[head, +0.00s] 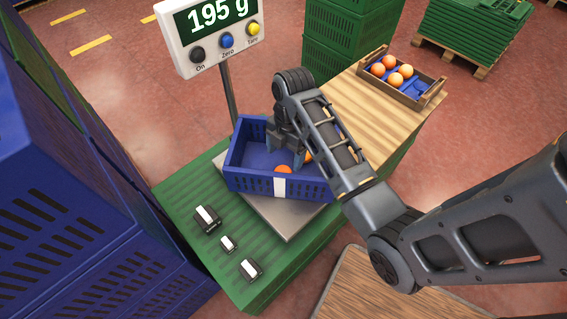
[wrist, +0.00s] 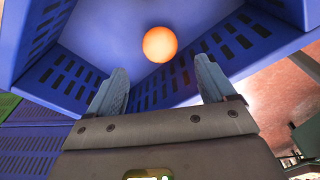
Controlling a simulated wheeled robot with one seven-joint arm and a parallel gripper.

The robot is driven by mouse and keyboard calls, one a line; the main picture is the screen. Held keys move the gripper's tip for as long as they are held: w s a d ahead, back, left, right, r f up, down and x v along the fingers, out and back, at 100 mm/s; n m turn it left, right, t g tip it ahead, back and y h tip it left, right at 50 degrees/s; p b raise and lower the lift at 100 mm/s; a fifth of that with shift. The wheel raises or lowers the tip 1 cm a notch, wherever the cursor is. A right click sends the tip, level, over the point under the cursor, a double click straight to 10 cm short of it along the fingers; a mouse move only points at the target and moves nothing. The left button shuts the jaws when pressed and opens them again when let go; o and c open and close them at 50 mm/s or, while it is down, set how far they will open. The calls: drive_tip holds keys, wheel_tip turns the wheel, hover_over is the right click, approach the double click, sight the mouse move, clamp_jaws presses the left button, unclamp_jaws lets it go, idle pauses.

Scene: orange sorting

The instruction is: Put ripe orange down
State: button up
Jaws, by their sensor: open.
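A blue crate (head: 236,163) with a white label on its front stands on the metal scale plate (head: 290,222). An orange (head: 283,169) lies in the crate near its front wall. A second orange patch (head: 308,157) shows to the right, partly hidden by my arm. My gripper (head: 286,155) points down into the crate with its fingers apart. In the wrist view one orange (wrist: 160,44) lies on the crate floor, beyond the open fingertips (wrist: 160,68) and apart from them. Nothing is between the fingers.
The scale display (head: 215,17) reads 195 g. A wooden crate (head: 432,95) with several oranges stands on the wooden table (head: 350,98). Blue crates (head: 60,200) are stacked at left, green crates (head: 340,35) behind.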

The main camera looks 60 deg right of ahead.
sight(286, 167)
drive_tip(key=r, duration=0.3)
drive_tip(key=shift+d+r, duration=0.25)
drive_tip(key=shift+r, duration=0.15)
drive_tip(key=shift+s, duration=0.1)
idle(2.3)
